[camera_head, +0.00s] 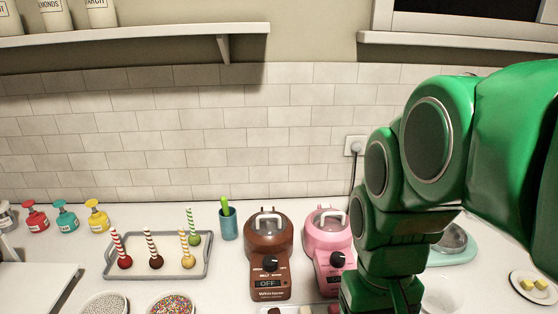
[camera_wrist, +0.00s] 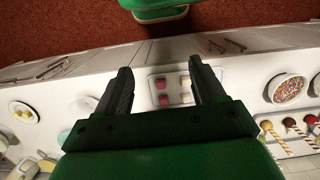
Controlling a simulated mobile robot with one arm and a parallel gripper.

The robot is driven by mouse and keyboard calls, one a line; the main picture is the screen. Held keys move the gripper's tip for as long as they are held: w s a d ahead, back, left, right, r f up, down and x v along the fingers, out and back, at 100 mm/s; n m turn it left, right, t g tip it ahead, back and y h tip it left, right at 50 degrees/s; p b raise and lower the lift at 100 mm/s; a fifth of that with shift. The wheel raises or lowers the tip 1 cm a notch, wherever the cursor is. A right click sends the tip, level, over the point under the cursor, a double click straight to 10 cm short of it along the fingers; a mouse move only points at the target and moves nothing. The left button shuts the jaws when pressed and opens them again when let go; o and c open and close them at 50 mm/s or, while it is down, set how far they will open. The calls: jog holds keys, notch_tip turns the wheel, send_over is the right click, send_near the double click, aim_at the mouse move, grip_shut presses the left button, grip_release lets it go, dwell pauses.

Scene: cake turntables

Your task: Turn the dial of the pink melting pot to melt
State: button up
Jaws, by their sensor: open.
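The pink melting pot (camera_head: 318,233) stands on the counter at the middle right of the head view, left of my green arm. Its dark dial (camera_head: 337,259) is on the front face, above a small display; my arm hides part of its right side. My gripper (camera_wrist: 162,68) shows in the wrist view, open with nothing between its two dark fingers. It points toward the counter's front edge. The fingers are out of sight in the head view. The wrist view does not clearly show the pink pot.
A brown melting pot (camera_head: 268,236), its display reading OFF, stands close left of the pink one. A tray of cake pops (camera_head: 112,272) and a sprinkle bowl (camera_head: 171,304) are farther left. A mint-coloured appliance (camera_head: 455,246) and a plate (camera_head: 518,276) are at right.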

jog(key=w+d+r+n, duration=0.2)
jog(key=w+n, duration=0.1)
jog(key=w, duration=1.1)
jog(key=n+t, duration=0.1)
jog(key=n, duration=0.2)
send_near(338, 256)
jog(key=shift+s+d+f+y, duration=0.15)
jog(key=shift+d+f+y, duration=0.15)
jog(key=shift+f, duration=0.4)
jog(key=shift+s+a+f, duration=0.1)
jog(key=shift+a+f, duration=0.05)
jog(key=shift+f, duration=1.7)
jog(key=shift+a+f, duration=0.1)
jog(key=shift+f, duration=1.8)
jog(key=c, duration=1.1)
jog(key=shift+o, duration=0.2)
